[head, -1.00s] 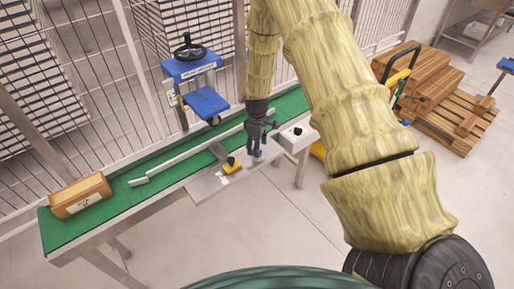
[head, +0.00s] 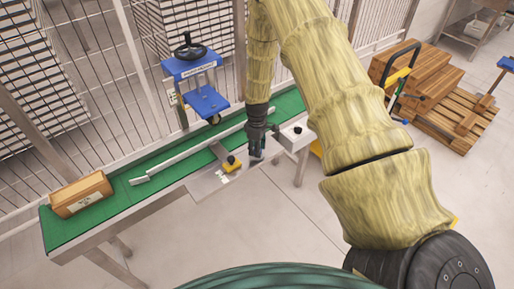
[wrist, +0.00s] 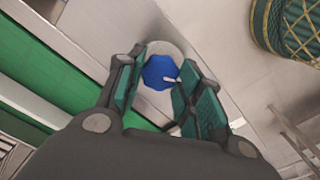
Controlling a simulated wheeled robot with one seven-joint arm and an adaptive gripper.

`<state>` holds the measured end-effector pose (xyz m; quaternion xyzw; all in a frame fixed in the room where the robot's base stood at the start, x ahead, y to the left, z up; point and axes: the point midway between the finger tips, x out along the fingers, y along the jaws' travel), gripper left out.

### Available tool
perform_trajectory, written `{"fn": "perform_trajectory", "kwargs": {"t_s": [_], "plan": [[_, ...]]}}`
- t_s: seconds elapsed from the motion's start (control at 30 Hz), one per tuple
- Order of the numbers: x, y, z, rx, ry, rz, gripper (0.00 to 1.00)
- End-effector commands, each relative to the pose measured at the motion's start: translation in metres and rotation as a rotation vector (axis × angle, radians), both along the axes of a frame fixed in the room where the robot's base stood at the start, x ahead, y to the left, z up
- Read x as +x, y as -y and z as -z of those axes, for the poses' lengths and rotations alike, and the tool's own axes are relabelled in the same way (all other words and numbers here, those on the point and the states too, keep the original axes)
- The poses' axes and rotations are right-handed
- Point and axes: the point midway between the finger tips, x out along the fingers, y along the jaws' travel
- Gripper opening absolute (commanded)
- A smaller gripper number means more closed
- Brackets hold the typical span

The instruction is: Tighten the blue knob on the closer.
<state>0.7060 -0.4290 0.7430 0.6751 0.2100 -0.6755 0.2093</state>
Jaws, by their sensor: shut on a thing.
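The blue knob (wrist: 158,72) shows in the wrist view, with a white pointer mark on its face. It sits on a pale round disc (wrist: 178,50) on a steel surface. My gripper (wrist: 157,92) has its two green-padded fingers on either side of the knob and is shut on it. In the head view my gripper (head: 257,152) points down at the steel plate (head: 207,183) on the front edge of the green conveyor, and it mostly hides the knob.
A yellow block with a black knob (head: 232,164) sits just left of my gripper. A grey box with a black button (head: 297,134) is close on the right. A blue-framed machine with a handwheel (head: 191,68) stands behind. A carton (head: 80,194) lies on the green belt (head: 60,228).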

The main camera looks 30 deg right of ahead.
Motion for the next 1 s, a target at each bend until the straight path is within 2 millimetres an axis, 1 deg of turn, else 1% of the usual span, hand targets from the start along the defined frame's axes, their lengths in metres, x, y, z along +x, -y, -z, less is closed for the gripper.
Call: {"fn": "perform_trajectory", "kwargs": {"t_s": [0.17,0.37,0.57,1.0], "plan": [[0.0005,0.0005,-0.0002,-0.001,0.001,0.016,0.12],[0.0007,0.0006,0.0001,-0.001,0.002,0.094,0.12],[0.0008,0.0010,0.0001,-0.001,0.002,0.242,0.12],[0.0011,0.0009,-0.0004,-0.002,0.003,0.659,0.12]]}}
